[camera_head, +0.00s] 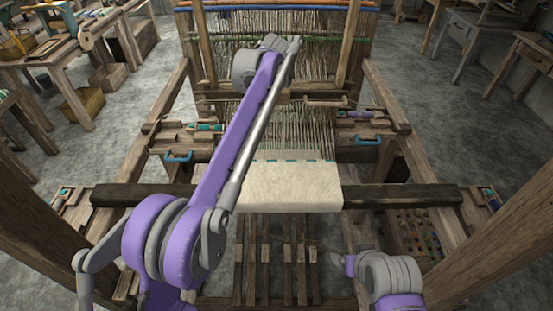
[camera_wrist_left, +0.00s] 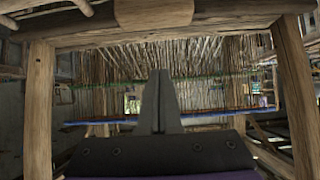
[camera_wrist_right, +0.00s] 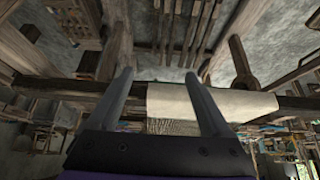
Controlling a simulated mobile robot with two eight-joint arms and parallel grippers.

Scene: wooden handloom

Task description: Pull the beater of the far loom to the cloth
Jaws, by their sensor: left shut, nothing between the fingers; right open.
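The loom's beater is a wooden frame with two uprights and a crossbar (camera_head: 270,98), behind the cream cloth (camera_head: 290,187) and apart from it. Bare warp threads (camera_head: 300,135) run between them. My left arm reaches over the cloth and hides part of the crossbar; its gripper is hidden in the head view. In the left wrist view the left gripper (camera_wrist_left: 160,75) is shut and empty, with a wooden bar and pale block (camera_wrist_left: 153,12) beyond it. My right gripper (camera_wrist_right: 156,72) is open and empty, low in front of the loom; the cloth (camera_wrist_right: 215,102) shows beyond its fingers.
A dark front beam (camera_head: 405,195) crosses under the cloth. Slatted treadles (camera_head: 275,262) lie below. Side ledges carry blue-handled pieces (camera_head: 178,158). Large posts (camera_head: 510,240) stand close on both sides.

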